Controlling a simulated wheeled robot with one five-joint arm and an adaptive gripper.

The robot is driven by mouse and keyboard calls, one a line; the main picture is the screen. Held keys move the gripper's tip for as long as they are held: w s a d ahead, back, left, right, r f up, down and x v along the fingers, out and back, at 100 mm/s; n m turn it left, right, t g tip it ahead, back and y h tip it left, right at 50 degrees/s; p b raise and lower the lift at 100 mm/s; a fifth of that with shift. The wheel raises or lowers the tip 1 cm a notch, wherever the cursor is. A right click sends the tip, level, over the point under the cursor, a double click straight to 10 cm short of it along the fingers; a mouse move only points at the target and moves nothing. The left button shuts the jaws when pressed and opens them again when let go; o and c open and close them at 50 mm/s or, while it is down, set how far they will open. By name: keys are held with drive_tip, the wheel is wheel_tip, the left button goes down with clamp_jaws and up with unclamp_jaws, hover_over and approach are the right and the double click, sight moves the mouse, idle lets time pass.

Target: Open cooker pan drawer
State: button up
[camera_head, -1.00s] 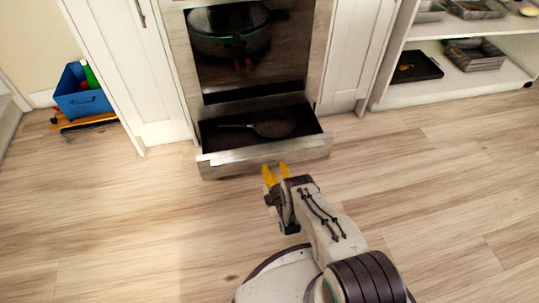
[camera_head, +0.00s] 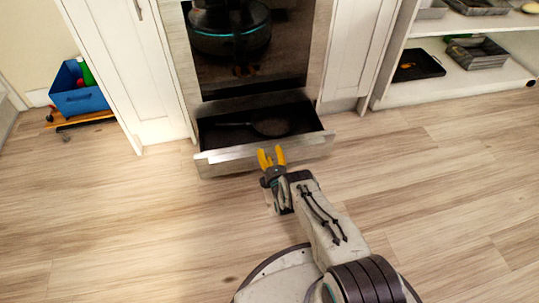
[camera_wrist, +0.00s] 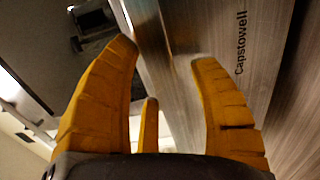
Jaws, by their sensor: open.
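The pan drawer (camera_head: 221,161) under the cooker (camera_head: 251,45) stands pulled out, with its inside showing. A dark pan (camera_head: 271,128) lies in it. My gripper (camera_head: 271,152) is open, its yellow fingertips at the drawer's front panel, right of its middle. In the wrist view my open gripper (camera_wrist: 160,60) has the metal top edge of the drawer front (camera_wrist: 235,95) showing between its fingers. The lettering "Capstowell" shows on that panel. I cannot tell whether the fingers touch it.
White cabinet doors (camera_head: 119,70) flank the cooker. Open white shelves (camera_head: 452,90) with trays stand at the right. The wooden floor (camera_head: 120,220) around the drawer is clear.

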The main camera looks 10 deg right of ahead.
drive_tip(key=shift+s+f, duration=0.1)
clamp_jaws()
drive_tip(key=s+p, duration=0.4)
drive_tip(key=s, duration=0.8)
drive_tip(key=shift+s+f, duration=0.15)
drive_tip(key=shift+s, duration=0.25)
unclamp_jaws()
drive_tip(key=shift+w+r, duration=0.15)
drive_tip(key=shift+r, duration=0.05)
